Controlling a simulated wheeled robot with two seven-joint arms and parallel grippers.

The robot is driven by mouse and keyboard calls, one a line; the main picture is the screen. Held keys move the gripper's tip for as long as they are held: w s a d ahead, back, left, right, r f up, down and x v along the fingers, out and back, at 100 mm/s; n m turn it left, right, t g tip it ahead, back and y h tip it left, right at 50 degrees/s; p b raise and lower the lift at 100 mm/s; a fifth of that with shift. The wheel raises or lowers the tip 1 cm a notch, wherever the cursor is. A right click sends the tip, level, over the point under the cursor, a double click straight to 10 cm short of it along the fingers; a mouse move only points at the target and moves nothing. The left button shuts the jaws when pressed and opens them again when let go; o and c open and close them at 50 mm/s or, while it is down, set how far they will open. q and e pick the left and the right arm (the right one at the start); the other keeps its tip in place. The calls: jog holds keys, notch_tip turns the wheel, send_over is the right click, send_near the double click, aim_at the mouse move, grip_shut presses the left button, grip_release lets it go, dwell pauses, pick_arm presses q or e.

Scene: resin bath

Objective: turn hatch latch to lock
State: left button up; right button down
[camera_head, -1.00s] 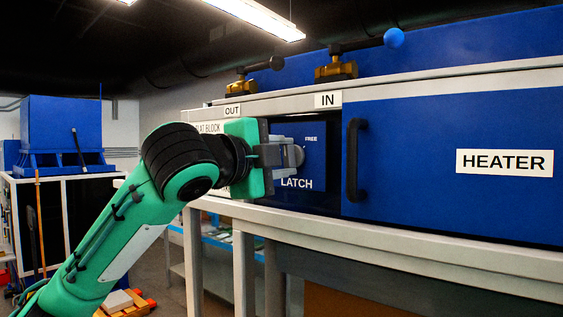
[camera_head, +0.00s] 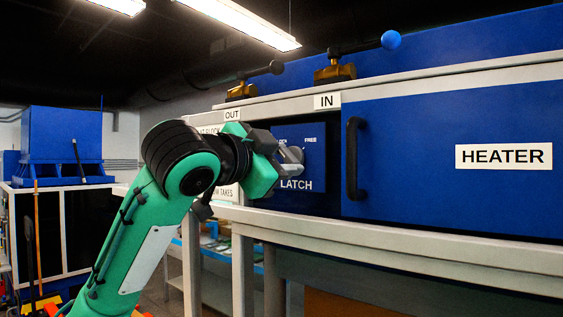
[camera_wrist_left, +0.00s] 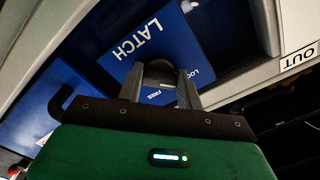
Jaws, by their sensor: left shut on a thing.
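The hatch latch is a knob (camera_head: 298,154) on a blue panel marked LATCH (camera_head: 310,172), with a FREE label above it. My left gripper (camera_head: 288,160) is shut on the latch, its hand rolled to a slant. In the left wrist view the two fingers (camera_wrist_left: 160,92) stand on either side of the dark, rounded latch (camera_wrist_left: 158,73). The FREE label and a partly hidden label starting LOC show near it. The fingers hide part of the latch, so its exact angle is hard to tell. My right gripper is not in view.
Right of the latch is a blue HEATER panel (camera_head: 450,165) with a black vertical handle (camera_head: 355,158). Two brass valves with levers stand on top, by the OUT sign (camera_head: 232,115) and IN sign (camera_head: 327,101). A pale ledge (camera_head: 400,240) runs below.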

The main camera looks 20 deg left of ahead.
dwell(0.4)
pick_arm(q)
jog(key=o, duration=1)
jog(key=shift+w, duration=0.1)
jog(key=b+v, duration=0.5)
jog(key=v, duration=0.8)
jog(key=shift+s+a, duration=0.1)
jog(key=shift+s, duration=0.3)
